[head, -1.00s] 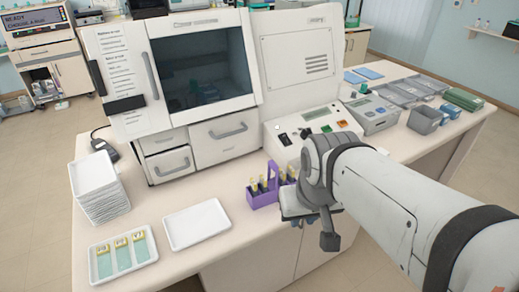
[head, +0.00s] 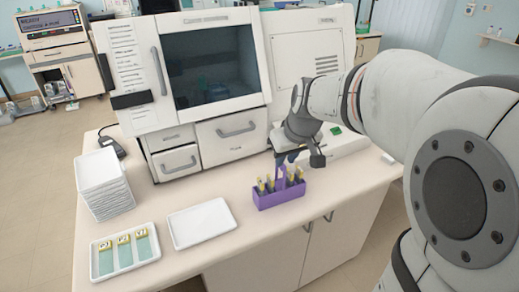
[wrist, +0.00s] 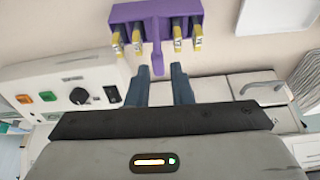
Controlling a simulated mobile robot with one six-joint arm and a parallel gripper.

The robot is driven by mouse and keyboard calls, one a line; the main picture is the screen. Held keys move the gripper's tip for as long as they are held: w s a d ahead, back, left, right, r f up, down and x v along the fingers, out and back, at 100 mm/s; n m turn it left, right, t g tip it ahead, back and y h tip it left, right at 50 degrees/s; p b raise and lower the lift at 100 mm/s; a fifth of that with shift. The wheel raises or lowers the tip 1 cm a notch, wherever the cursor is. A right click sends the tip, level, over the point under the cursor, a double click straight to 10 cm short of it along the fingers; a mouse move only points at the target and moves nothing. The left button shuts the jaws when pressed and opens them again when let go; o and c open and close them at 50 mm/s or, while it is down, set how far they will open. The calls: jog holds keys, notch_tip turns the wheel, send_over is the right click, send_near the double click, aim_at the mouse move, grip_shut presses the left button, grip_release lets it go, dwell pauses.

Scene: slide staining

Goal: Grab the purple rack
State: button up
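The purple rack (head: 283,199) stands on the bench in front of the large white machine, with several yellow-ended slides in it and an upright handle in its middle. In the wrist view the rack (wrist: 155,10) is at the top, its handle pointing down the picture between my fingertips. My gripper (head: 286,160) is just above the rack at its handle, pointing down. In the wrist view my gripper (wrist: 158,69) is open, with a gap on each side of the handle's end. My fingers partly hide the handle in the head view.
A white empty tray (head: 202,223) lies left of the rack. Further left are a tray with three slides (head: 148,255) and a stack of white trays (head: 104,183). The white machine (head: 207,65) stands close behind. The bench's front edge is near the rack.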

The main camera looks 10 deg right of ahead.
jog(key=shift+w+f, duration=0.35)
jog(key=shift+f, duration=0.05)
jog(key=p, duration=0.1)
send_over(280, 181)
jog(key=f, duration=0.6)
jog(key=shift+s+a+f, duration=0.1)
jog(key=shift+s+a, duration=0.2)
jog(key=shift+s, duration=0.05)
grip_shut()
